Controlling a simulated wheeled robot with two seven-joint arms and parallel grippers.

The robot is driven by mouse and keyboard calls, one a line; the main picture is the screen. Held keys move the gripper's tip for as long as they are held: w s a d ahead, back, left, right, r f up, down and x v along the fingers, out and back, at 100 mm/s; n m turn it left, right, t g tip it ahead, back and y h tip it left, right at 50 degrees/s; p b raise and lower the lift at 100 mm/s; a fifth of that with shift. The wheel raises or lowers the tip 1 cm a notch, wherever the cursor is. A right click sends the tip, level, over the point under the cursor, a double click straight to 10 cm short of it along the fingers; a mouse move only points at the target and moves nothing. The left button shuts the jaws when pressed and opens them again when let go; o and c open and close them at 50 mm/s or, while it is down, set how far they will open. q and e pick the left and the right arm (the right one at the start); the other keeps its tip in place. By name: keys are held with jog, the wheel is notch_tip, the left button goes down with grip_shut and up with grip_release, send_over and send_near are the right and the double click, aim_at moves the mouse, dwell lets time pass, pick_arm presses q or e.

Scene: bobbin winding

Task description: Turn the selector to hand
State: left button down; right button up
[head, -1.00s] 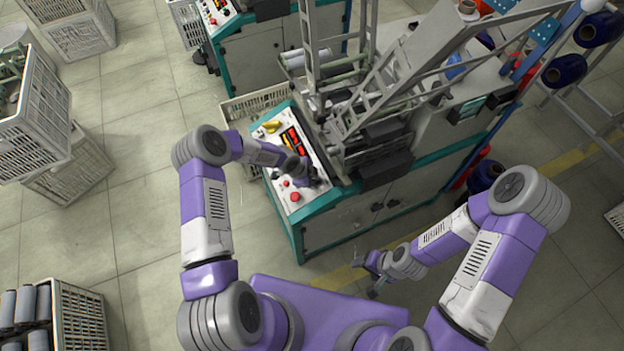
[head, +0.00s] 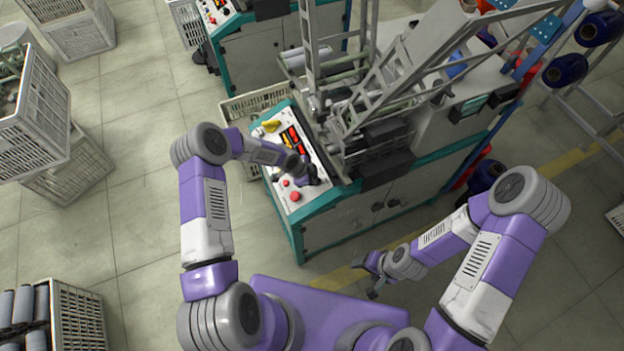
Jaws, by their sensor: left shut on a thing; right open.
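The control panel (head: 284,203) is a white sloped face on the teal and grey winding machine (head: 340,217), with red and orange displays (head: 292,141) and a red button (head: 295,197). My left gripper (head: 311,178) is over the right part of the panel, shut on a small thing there. The selector is hidden behind my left gripper and wrist, so its setting cannot be seen. My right gripper (head: 372,279) is open and empty, low in front of the machine and apart from it.
A metal lattice frame (head: 400,85) rises close to the right of the panel. A yellow object (head: 271,126) lies at the panel's far edge. Crates (head: 80,315) stand at the left. The floor (head: 150,235) between them and the machine is clear.

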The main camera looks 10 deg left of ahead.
pick_arm(q)
jog(key=n+b, duration=0.3)
jog(key=n, duration=0.2)
jog(key=shift+f, duration=0.1)
jog(key=n+b, duration=0.1)
jog(key=n, duration=0.4)
jog(key=shift+b, duration=0.4)
jog(key=shift+n, duration=0.4)
jog(key=c, duration=1.2)
grip_release()
jog(key=shift+o, duration=0.2)
jog(key=shift+r, duration=0.2)
jog(key=p+v, duration=0.1)
jog(key=v, duration=0.6)
jog(key=shift+r, duration=0.15)
